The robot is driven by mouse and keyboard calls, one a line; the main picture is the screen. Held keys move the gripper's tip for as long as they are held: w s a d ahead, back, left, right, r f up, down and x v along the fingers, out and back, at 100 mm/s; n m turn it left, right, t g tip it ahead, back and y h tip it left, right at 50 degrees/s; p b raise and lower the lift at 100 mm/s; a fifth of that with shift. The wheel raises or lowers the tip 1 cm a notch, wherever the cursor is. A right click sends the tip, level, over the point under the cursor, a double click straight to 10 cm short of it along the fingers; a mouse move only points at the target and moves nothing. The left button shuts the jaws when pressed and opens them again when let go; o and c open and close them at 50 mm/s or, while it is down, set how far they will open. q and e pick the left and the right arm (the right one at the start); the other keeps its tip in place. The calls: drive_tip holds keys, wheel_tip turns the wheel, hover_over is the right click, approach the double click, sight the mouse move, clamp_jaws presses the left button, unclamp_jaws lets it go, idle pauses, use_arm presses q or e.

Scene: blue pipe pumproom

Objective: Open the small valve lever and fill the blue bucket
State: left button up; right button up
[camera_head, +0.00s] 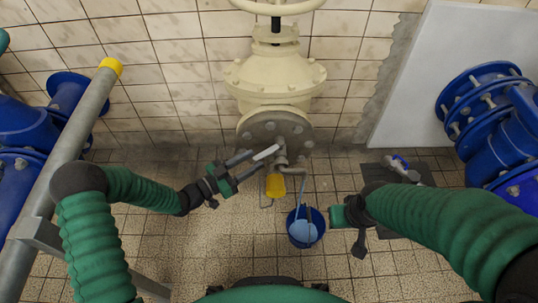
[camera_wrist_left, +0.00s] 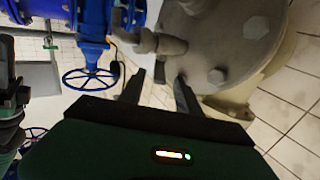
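The small valve (camera_head: 282,160) sits below the big cream valve's grey flange, with a pale lever (camera_head: 266,152) pointing left. My left gripper (camera_head: 261,158) is open, its two fingertips beside the lever. In the left wrist view its fingers (camera_wrist_left: 160,85) are apart with nothing visible between them, close to a grey pipe fitting; I cannot make out the lever there. The blue bucket (camera_head: 291,231) stands on the floor below the valve, with a light blue surface inside. My right gripper (camera_head: 325,215) is at the bucket's right side; its fingers are too unclear to tell their state.
A yellow object (camera_head: 275,186) is just below the small valve. The large cream valve (camera_head: 275,80) stands against the tiled wall. Big blue pipes (camera_head: 500,130) stand at the right, and a grey rail with a yellow cap (camera_head: 110,66) at the left. Tiled floor between is mostly clear.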

sight(278, 146)
use_arm(q)
drive_tip(key=b+x, duration=0.2)
drive_tip(key=x, duration=0.4)
drive_tip(key=shift+w+d+f, duration=0.1)
drive_tip(key=shift+w+d, duration=0.1)
drive_tip(key=shift+d, duration=0.15)
drive_tip(key=shift+w+d, duration=0.15)
drive_tip(key=shift+d, duration=0.05)
clamp_jaws()
idle(0.7)
